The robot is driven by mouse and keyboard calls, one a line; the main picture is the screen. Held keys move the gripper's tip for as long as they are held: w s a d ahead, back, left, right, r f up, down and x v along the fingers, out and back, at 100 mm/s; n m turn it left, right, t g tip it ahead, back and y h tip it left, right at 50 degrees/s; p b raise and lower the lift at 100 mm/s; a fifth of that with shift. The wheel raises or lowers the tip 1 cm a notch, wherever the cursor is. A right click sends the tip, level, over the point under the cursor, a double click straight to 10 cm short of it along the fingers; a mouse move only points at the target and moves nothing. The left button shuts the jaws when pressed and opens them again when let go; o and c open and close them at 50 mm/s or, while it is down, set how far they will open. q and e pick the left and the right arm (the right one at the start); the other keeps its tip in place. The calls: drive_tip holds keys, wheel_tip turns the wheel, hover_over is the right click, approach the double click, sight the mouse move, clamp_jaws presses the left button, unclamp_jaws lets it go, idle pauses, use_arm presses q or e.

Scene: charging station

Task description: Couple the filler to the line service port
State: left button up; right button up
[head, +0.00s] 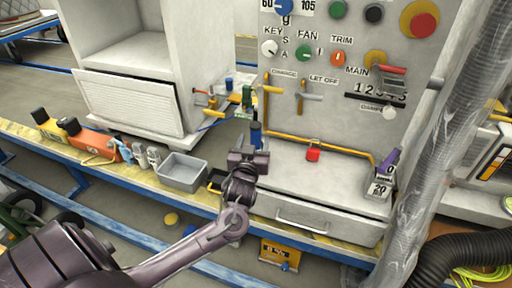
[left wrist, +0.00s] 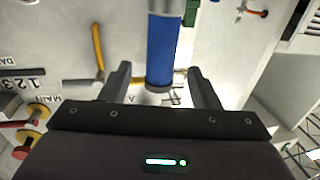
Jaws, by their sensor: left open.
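A blue cylinder (head: 256,134), which looks like the filler, stands upright by the back of the bench beyond my left gripper (head: 250,156). In the left wrist view the blue cylinder (left wrist: 162,50) has a dark band and a pale end. It lies between the two fingers of the left gripper (left wrist: 161,75), with a gap on each side. The gripper is open. Small green and yellow fittings (head: 246,98) are on the cabinet side behind the cylinder; I cannot tell which is the line service port. My right gripper is not in view.
A grey panel (head: 330,75) with knobs and yellow handles rises behind. The drawer unit's top (head: 285,178) is mostly clear.

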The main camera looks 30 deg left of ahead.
sight(257, 129)
use_arm(q)
drive_tip(key=x, duration=0.6)
drive_tip(key=shift+w+a+f, duration=0.1)
drive_tip(key=shift+w+a, duration=0.05)
drive_tip(key=shift+w, duration=0.1)
drive_tip(key=shift+s, duration=0.1)
drive_tip(key=shift+c, duration=0.4)
clamp_jaws()
